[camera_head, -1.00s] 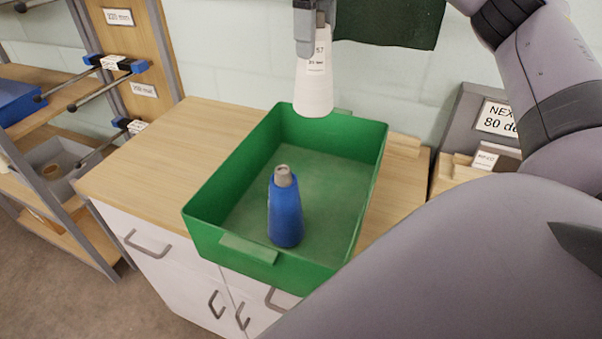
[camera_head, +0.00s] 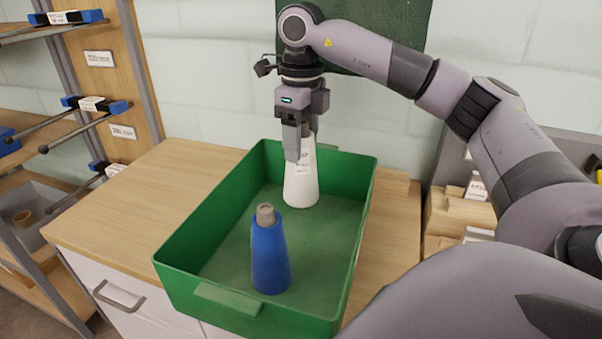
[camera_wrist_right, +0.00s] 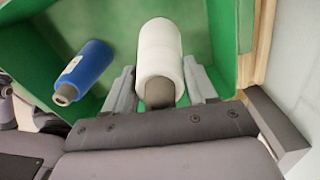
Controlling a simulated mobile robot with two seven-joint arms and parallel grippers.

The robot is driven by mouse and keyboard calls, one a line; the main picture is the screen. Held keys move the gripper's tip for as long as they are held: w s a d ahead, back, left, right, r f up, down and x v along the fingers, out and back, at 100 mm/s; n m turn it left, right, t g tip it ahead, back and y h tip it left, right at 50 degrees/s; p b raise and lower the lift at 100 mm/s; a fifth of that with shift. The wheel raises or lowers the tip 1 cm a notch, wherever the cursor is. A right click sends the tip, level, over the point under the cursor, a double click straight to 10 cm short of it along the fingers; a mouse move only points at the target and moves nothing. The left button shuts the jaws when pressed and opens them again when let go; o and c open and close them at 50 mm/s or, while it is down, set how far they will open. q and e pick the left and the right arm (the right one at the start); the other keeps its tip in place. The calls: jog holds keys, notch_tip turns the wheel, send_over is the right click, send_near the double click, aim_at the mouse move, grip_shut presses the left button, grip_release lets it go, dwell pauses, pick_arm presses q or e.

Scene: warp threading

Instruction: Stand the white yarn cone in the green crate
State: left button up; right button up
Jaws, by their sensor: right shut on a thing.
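The white yarn cone (camera_head: 301,183) is upright inside the far part of the green crate (camera_head: 206,205). Its base looks at or close to the crate floor; I cannot tell if it touches. My right gripper (camera_head: 298,150) comes down from above and is shut on the cone's narrow top. In the right wrist view the white cone (camera_wrist_right: 160,50) lies between the two fingers (camera_wrist_right: 160,92), with its grey tip towards the palm. My left gripper is not in view.
A blue yarn cone (camera_head: 269,255) stands in the near part of the crate. The crate sits on a wooden-topped cabinet (camera_head: 150,200). A shelf rack with rods (camera_head: 85,115) is at the left. Wooden blocks (camera_head: 462,215) lie at the right.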

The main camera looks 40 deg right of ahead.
jog(key=shift+f, duration=2.95)
jog(key=o, duration=0.9)
jog(key=shift+f, duration=0.15)
notch_tip(320, 180, up, 12)
jog(key=shift+r+p, duration=0.2)
jog(key=shift+p, duration=0.25)
jog(key=shift+s+f, duration=0.1)
